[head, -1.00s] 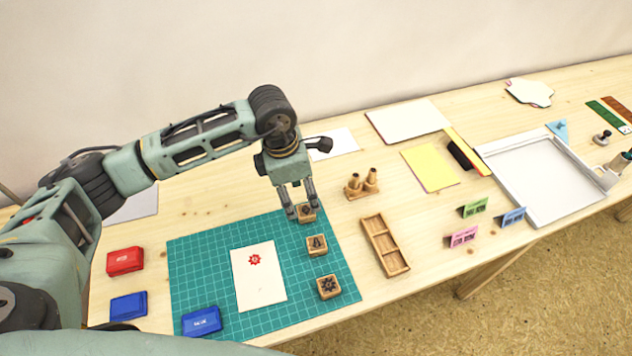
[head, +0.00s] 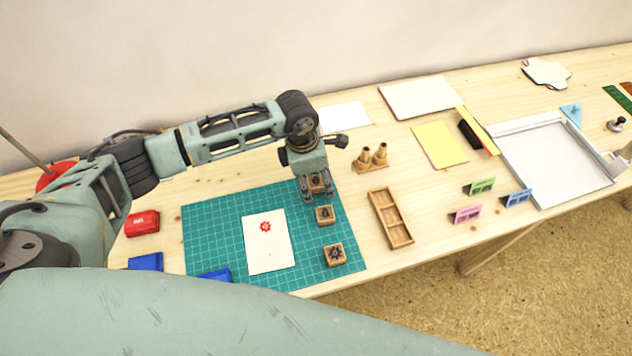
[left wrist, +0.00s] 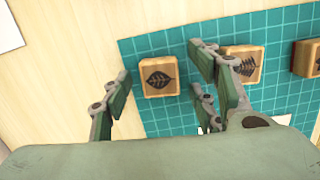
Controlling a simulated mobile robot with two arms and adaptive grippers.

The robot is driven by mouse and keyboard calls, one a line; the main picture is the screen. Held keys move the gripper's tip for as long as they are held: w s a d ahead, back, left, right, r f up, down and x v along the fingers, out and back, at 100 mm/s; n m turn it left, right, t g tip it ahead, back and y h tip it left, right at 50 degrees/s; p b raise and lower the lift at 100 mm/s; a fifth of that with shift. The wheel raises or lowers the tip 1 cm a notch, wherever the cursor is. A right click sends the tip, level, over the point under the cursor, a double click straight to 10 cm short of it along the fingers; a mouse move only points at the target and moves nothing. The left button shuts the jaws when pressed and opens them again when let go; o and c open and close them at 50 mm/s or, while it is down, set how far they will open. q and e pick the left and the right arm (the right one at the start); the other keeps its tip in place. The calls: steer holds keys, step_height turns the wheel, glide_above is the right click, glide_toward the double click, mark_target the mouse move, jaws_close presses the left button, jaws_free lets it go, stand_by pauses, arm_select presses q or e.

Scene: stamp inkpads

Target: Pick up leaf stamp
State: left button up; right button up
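The leaf stamp (head: 318,184) is a small wooden block with a dark leaf mark on top, at the far right of the green cutting mat (head: 213,217). My left gripper (head: 316,192) points down at it. In the left wrist view the leaf stamp (left wrist: 158,78) lies between the spread fingers of the left gripper (left wrist: 160,70), with gaps showing on both sides. The fingers are open and hold nothing. My right gripper is out of view.
Two more wooden stamps (head: 325,215) (head: 334,255) stand nearer on the mat, beside a white card (head: 268,250) with a red print. Red (head: 142,223) and blue (head: 146,262) inkpads lie left. A wooden tray (head: 391,218) and peg stand (head: 370,163) are right.

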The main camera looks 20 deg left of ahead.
mark_target(319, 181)
arm_select(q)
steer(key=c, duration=0.9)
steer(key=shift+c, duration=0.5)
steer(key=shift+r, duration=0.35)
steer(key=r, duration=0.1)
steer(key=r+b, duration=0.1)
steer(key=r, duration=0.1)
steer(key=shift+d+r+b, duration=0.2)
steer(key=shift+r+b, duration=0.05)
steer(key=shift+b, duration=0.05)
steer(key=s+d+r+b, duration=0.2)
steer(key=s+d+r, duration=0.4)
steer(key=d, duration=0.3)
steer(key=shift+s+d+r, duration=0.2)
steer(key=shift+s+r, duration=0.05)
steer(key=shift+r, duration=0.2)
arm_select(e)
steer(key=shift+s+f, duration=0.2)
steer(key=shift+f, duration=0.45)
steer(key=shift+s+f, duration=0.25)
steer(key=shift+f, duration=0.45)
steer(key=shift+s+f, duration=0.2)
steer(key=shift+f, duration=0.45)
